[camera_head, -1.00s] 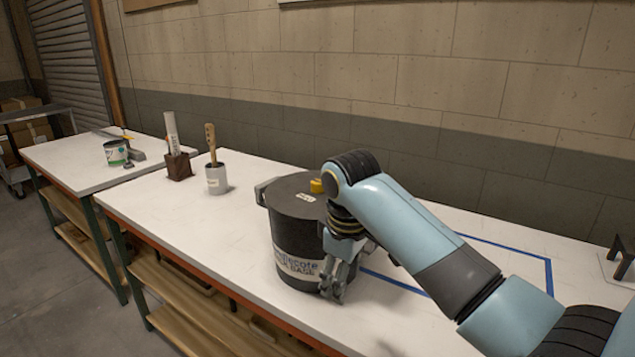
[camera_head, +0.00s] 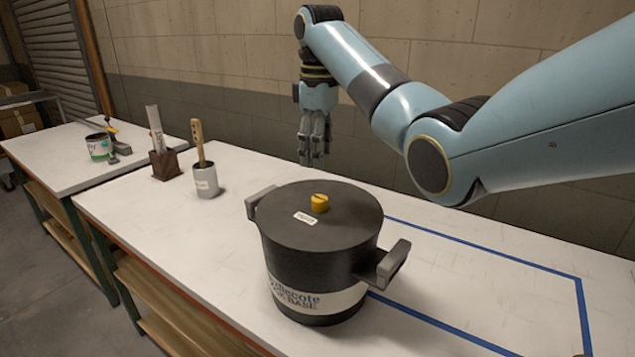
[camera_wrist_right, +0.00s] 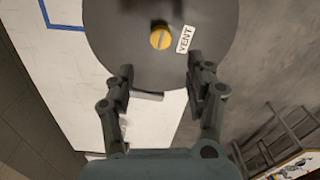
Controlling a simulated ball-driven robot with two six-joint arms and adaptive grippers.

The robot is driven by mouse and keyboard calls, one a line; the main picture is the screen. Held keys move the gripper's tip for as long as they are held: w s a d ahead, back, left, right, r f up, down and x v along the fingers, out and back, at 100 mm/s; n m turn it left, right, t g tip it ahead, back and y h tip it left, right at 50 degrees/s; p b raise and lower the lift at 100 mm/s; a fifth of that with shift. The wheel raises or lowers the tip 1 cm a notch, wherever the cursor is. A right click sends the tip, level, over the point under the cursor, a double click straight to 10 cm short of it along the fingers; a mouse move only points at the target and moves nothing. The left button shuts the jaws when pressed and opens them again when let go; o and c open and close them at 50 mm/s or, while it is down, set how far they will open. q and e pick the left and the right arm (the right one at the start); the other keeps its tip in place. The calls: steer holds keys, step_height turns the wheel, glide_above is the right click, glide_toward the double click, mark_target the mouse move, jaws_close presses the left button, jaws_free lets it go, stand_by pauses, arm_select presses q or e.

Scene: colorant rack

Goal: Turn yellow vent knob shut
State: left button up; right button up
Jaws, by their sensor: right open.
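The yellow vent knob (camera_head: 319,203) sits on the lid of a black pot (camera_head: 318,240) with two side handles and a white label band. A small tag lies on the lid beside the knob. My right gripper (camera_head: 314,160) points down, above and behind the pot, apart from the knob. In the right wrist view the fingers (camera_wrist_right: 160,88) are spread and empty, and the knob (camera_wrist_right: 161,38) shows beyond them beside a "VENT" tag (camera_wrist_right: 185,39). The knob's slot is visible on its top. My left gripper is not in view.
The pot stands on a white bench (camera_head: 230,262) next to a blue tape outline (camera_head: 480,257). A grey cup (camera_head: 205,181) with a wooden-handled tool and a brown holder (camera_head: 164,164) stand to the left. A small can (camera_head: 99,147) is on the farther table.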

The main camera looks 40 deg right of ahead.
glide_above(319, 198)
step_height(319, 198, down, 6)
steer(key=shift+s+a+r, duration=0.1)
steer(key=shift+s, duration=0.05)
step_height(319, 198, down, 3)
steer(key=shift+p, duration=0.45)
steer(key=shift+f, duration=0.75)
steer(key=c, duration=0.6)
jaws_close()
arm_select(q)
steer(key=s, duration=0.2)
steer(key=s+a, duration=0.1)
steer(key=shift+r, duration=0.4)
